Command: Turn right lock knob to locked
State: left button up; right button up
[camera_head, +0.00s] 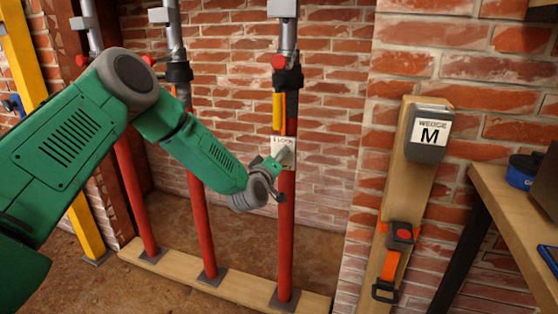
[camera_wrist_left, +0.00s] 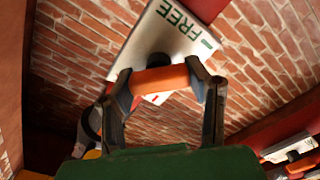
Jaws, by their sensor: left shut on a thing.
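A white lock plate (camera_head: 306,140) with red lettering sits on the rightmost red prop (camera_head: 285,235) in the head view. In the left wrist view the same plate (camera_wrist_left: 165,45) shows the green word FREE. An orange-red knob bar (camera_wrist_left: 153,80) stands out from the plate on a dark hub. My left gripper (camera_wrist_left: 162,82) is shut on this knob, one finger at each end of the bar. In the head view my left gripper (camera_head: 274,168) is at the plate and hides most of the knob. My right gripper is not in view.
Two more red props (camera_head: 202,225) stand to the left on a wooden sill (camera_head: 235,288). A grey box marked WEDGE M (camera_head: 430,133) and an orange strap (camera_head: 390,263) hang on a wooden board at right. A workbench (camera_head: 515,235) is at the right edge. Brick wall lies behind.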

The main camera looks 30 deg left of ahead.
pick_arm(q)
jog(key=n, duration=0.2)
jog(key=n+b, duration=0.1)
jog(key=shift+s+a+f+n, duration=0.1)
jog(key=shift+f+n, duration=0.3)
jog(key=shift+f+n+b, duration=0.1)
jog(key=shift+n+b, duration=1.25)
jog(key=shift+n, duration=0.85)
jog(key=o, duration=1.2)
jog(key=shift+a, duration=0.1)
jog(key=shift+s, duration=0.15)
jog(key=v, duration=1.1)
jog(key=shift+s, duration=0.3)
